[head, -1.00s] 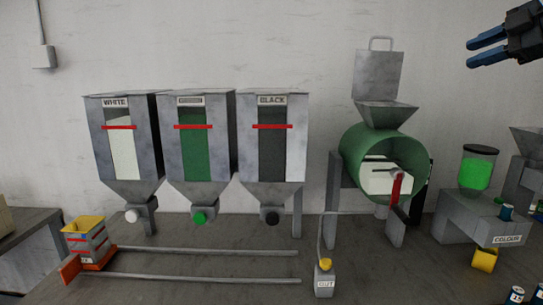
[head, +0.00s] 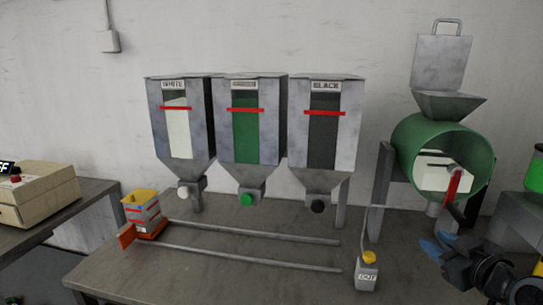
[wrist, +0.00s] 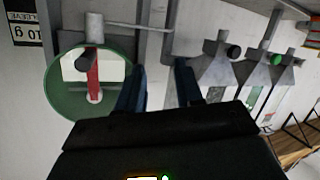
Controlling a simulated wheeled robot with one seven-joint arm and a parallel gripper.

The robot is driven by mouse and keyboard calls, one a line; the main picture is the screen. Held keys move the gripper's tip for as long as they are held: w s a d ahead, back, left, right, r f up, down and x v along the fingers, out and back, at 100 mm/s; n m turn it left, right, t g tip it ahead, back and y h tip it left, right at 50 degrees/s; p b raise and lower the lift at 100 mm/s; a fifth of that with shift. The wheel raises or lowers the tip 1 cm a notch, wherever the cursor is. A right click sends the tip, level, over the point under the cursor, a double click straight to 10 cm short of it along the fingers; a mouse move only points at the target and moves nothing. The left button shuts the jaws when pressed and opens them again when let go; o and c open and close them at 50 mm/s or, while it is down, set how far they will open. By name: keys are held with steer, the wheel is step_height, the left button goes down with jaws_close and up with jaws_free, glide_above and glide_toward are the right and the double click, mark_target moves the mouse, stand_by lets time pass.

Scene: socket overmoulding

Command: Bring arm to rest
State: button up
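My gripper (head: 437,246) is at the lower right of the head view, low in front of the green drum mixer. Its two blue fingers point up and to the left. In the wrist view the fingers (wrist: 158,75) stand apart with nothing between them, so my gripper is open and empty. The drum also shows at the left of the wrist view (wrist: 58,108). I cannot tell the exact gap between my gripper and the drum.
White (head: 178,120), green (head: 246,120) and black (head: 326,120) hoppers stand on the bench (head: 220,275) against the wall. A small container (head: 367,275) labelled OUT stands left of my gripper. A yellow-topped box (head: 142,212) sits by the rails at left. A beige machine (head: 35,195) is on the left table.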

steer(key=s+a+f+m+h, duration=0.1)
steer(key=s+a+f, duration=0.3)
steer(key=s, duration=0.4)
steer(key=s+a+f+m, duration=0.2)
steer(key=s+a+f, duration=0.25)
steer(key=s, duration=0.25)
steer(key=s+a+f+m+h, duration=0.1)
steer(key=s+a+f, duration=0.35)
steer(key=s, duration=0.35)
steer(key=s+a+r, duration=0.1)
steer(key=s+r, duration=0.2)
steer(key=s, duration=0.4)
steer(key=s+a+r+y, duration=0.1)
steer(key=s+a+r, duration=0.1)
steer(key=s, duration=0.5)
steer(key=s+a+r+y, duration=0.1)
steer(key=s+r, duration=0.3)
steer(key=s, duration=0.3)
steer(key=shift+s+a, duration=0.35)
steer(key=shift+s, duration=0.05)
